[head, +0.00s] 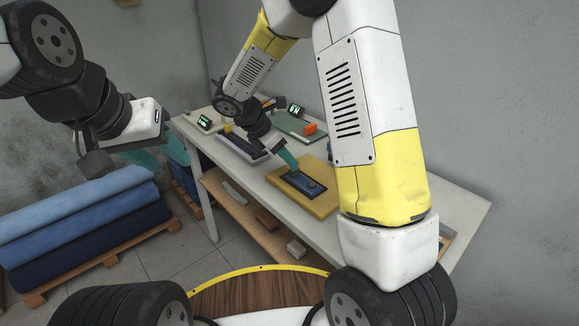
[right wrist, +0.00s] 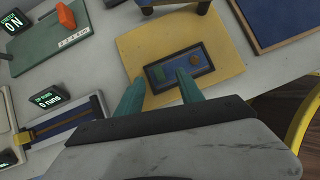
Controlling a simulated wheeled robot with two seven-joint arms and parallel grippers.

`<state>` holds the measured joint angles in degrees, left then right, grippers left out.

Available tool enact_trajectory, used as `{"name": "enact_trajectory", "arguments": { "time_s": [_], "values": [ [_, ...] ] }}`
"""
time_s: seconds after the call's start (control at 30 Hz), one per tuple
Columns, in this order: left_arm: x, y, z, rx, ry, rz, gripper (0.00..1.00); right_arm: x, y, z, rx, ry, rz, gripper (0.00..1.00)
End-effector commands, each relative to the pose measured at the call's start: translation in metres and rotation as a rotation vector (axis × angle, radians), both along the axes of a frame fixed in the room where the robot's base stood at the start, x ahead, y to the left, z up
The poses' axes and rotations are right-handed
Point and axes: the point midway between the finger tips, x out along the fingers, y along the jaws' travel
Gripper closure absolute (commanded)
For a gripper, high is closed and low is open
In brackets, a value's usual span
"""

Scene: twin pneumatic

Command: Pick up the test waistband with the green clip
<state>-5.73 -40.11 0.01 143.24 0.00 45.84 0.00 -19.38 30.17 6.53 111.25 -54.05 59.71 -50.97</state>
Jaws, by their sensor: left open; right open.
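I cannot make out a waistband with a green clip for certain. A dark blue piece (head: 304,184) with an orange round spot lies on a yellow board (head: 322,208) on the table; it also shows in the right wrist view (right wrist: 207,57). A long blue strip (right wrist: 66,127) with a yellow piece at one end lies in a pale fixture at the left of the right wrist view. My right gripper (head: 289,160) is open and empty above the yellow board, its teal fingers (right wrist: 160,79) apart near the dark piece. My left gripper (head: 168,160) is open and empty, left of the table.
A green board (head: 290,123) with an orange block (head: 310,128) lies at the back, beside a small display (head: 296,109). Another display (head: 204,122) stands by the fixture. Blue fabric rolls (head: 85,220) lie on a pallet at left. A wooden shelf (head: 262,218) runs under the table.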

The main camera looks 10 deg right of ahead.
Motion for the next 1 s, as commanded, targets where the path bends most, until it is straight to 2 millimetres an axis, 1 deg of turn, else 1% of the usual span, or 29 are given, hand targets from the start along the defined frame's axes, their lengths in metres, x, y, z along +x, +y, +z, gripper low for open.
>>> {"name": "enact_trajectory", "arguments": {
  "time_s": [0.03,0.17,0.43,0.53,0.7,0.77,0.8,0.87,0.93,1.0],
  "values": [
    [0.0,0.0,0.0,0.0,0.0,0.0,0.56,0.001,-0.003,-0.005,0.0,0.002,-0.001,0.56],
    [0.0,0.0,0.0,0.0,0.0,0.0,0.56,0.004,-0.007,-0.014,0.001,0.0,-0.004,0.56],
    [0.0,0.0,0.0,0.0,0.0,0.0,0.56,0.015,-0.024,-0.046,0.001,0.002,-0.004,0.56],
    [0.0,0.0,0.0,0.0,0.0,0.0,0.56,0.017,-0.027,-0.052,0.002,-0.001,-0.003,0.56],
    [0.0,0.0,0.0,0.0,0.0,0.0,0.56,0.017,-0.027,-0.051,0.003,-0.001,-0.003,0.56],
    [0.0,0.0,0.0,0.0,0.0,0.0,0.56,0.017,-0.027,-0.051,0.003,-0.001,-0.003,0.65],
    [0.0,0.0,0.0,0.0,0.0,0.0,0.56,0.017,-0.027,-0.051,0.003,-0.001,-0.003,0.73],
    [0.0,0.0,0.0,0.0,0.0,0.0,0.56,0.017,-0.027,-0.051,0.003,-0.001,-0.003,0.85],
    [0.0,0.0,0.0,0.0,0.0,0.0,0.56,0.017,-0.027,-0.051,0.004,-0.001,-0.003,0.99],
    [0.0,0.0,0.0,0.0,0.0,0.0,0.56,0.017,-0.027,-0.051,0.004,-0.001,-0.003,1.0]
  ]
}}
